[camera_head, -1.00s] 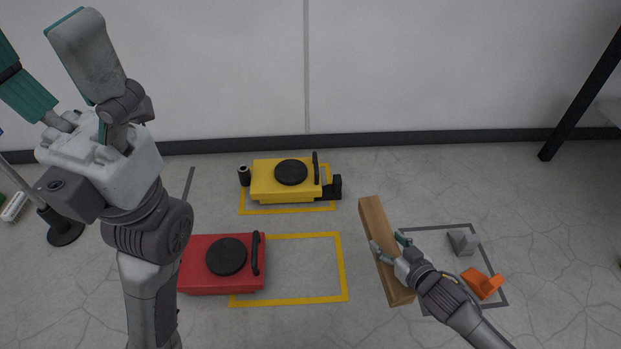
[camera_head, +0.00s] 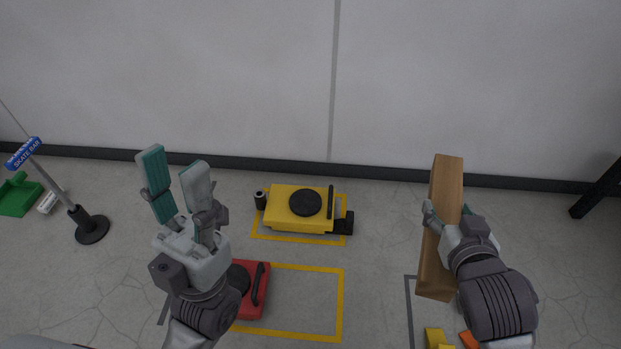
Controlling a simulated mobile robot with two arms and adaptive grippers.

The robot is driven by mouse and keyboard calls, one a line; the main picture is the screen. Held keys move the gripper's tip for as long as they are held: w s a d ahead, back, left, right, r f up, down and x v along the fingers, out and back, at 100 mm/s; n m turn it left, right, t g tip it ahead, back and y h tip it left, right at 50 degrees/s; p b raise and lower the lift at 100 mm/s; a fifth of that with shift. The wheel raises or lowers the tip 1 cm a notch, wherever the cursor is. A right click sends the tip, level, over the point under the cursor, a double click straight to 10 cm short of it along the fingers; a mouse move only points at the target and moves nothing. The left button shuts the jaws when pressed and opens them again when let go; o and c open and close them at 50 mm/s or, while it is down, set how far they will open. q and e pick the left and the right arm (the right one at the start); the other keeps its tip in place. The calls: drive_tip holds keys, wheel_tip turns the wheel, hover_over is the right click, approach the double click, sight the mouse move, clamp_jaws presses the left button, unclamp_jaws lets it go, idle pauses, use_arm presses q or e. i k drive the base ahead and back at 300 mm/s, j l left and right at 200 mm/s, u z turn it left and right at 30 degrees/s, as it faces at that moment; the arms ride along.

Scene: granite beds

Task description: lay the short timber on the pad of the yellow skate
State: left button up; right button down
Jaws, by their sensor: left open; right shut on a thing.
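The short timber (camera_head: 439,253) is a light brown wooden block at the right of the head view. My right gripper (camera_head: 447,212) is shut on it near its middle, and it looks raised above the floor. The yellow skate (camera_head: 283,221) stands at the back inside a yellow floor outline. Its round black pad (camera_head: 305,203) is bare, with an upright black bar beside it on the right. My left gripper (camera_head: 174,185) is open and empty, left of the yellow skate, fingers pointing up.
A "SKATE BAR" sign post (camera_head: 92,229) and a green item (camera_head: 19,196) are at the left. Yellow (camera_head: 436,338) and orange (camera_head: 468,340) pieces lie lower right. A wall closes the back.

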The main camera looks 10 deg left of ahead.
sight(300, 200)
drive_tip(key=i+l+u, duration=0.15)
drive_tip(key=u, duration=0.25)
drive_tip(key=i+l+u, duration=0.1)
drive_tip(key=l+u, duration=0.25)
drive_tip(key=i+l+u, duration=0.1)
drive_tip(key=u, duration=0.85)
